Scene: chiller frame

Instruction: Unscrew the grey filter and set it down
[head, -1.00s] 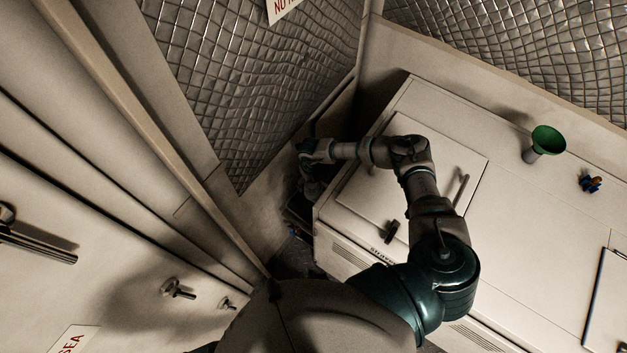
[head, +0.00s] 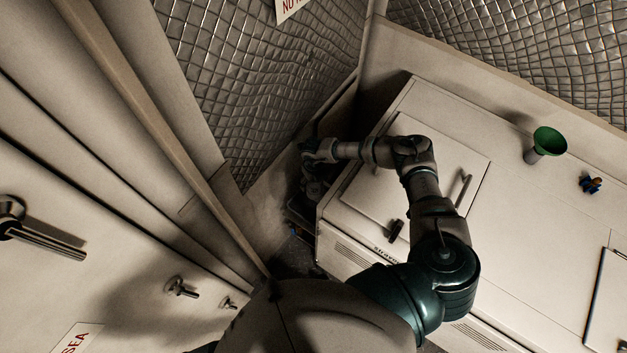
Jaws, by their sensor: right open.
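My right arm reaches across the white cabinet to its far left corner. My right gripper (head: 311,187) hangs in the dark gap between the cabinet and the quilted wall. It is small and in shadow there, and its fingers are hard to make out. I cannot pick out the grey filter; the gap around the gripper is too dark to tell whether the filter is there. My left gripper is not in view.
The white cabinet (head: 520,230) fills the right side, with a hatch and handles on top. A wall panel with a bar handle (head: 40,238) is at left.

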